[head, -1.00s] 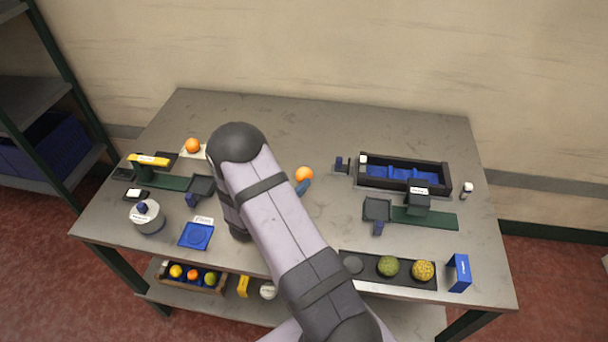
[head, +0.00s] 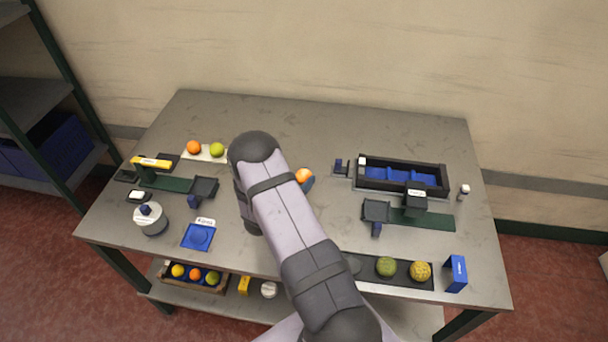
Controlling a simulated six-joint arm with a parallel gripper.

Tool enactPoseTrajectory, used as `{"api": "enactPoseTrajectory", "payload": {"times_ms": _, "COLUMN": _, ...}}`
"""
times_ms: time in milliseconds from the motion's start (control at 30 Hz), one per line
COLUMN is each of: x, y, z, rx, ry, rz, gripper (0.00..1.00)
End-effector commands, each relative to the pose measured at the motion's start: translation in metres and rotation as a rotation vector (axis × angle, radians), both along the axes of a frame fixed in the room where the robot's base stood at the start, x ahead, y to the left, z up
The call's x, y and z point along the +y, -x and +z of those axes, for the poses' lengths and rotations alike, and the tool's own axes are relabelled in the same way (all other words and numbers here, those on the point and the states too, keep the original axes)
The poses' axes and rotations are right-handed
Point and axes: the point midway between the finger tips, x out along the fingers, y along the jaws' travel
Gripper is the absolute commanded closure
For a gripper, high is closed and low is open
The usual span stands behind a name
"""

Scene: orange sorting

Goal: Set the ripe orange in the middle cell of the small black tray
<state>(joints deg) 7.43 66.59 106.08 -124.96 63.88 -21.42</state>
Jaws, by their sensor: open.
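The jaws are open; the rest of my gripper is hidden behind my arm, and contact cannot be told. A second orange (head: 194,147) sits on a white strip at the back left, beside a green fruit (head: 217,149). A small black tray (head: 428,284) at the front right has a green fruit (head: 386,267) in its middle and a rough yellow one (head: 420,271) at its right; my arm partly covers its left end.
A black box with blue compartments (head: 447,180) stands at the back right. A green-based device (head: 436,222) is in front of it, and a blue stand (head: 456,274) at the front right.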

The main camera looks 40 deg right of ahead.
Motion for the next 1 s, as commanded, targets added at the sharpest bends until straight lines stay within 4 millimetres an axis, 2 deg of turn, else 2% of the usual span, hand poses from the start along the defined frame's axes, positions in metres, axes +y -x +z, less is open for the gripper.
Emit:
{"api": "enactPoseTrajectory", "payload": {"times_ms": 200, "x": -0.017, "y": -0.009, "z": -0.008, "rx": 0.001, "ry": -0.001, "rz": -0.001, "gripper": 0.49}}
{"api": "enactPoseTrajectory", "payload": {"times_ms": 533, "x": -0.02, "y": -0.011, "z": -0.01, "rx": 0.001, "ry": -0.001, "rz": 0.0, "gripper": 0.49}}
{"api": "enactPoseTrajectory", "payload": {"times_ms": 667, "x": -0.02, "y": -0.011, "z": -0.01, "rx": 0.001, "ry": -0.001, "rz": 0.0, "gripper": 0.8}}
{"api": "enactPoseTrajectory", "payload": {"times_ms": 767, "x": -0.02, "y": -0.011, "z": -0.009, "rx": 0.0, "ry": 0.0, "rz": 0.0, "gripper": 0.86}}
{"api": "enactPoseTrajectory", "payload": {"times_ms": 1000, "x": -0.02, "y": -0.011, "z": -0.009, "rx": 0.0, "ry": 0.0, "rz": 0.0, "gripper": 0.86}}
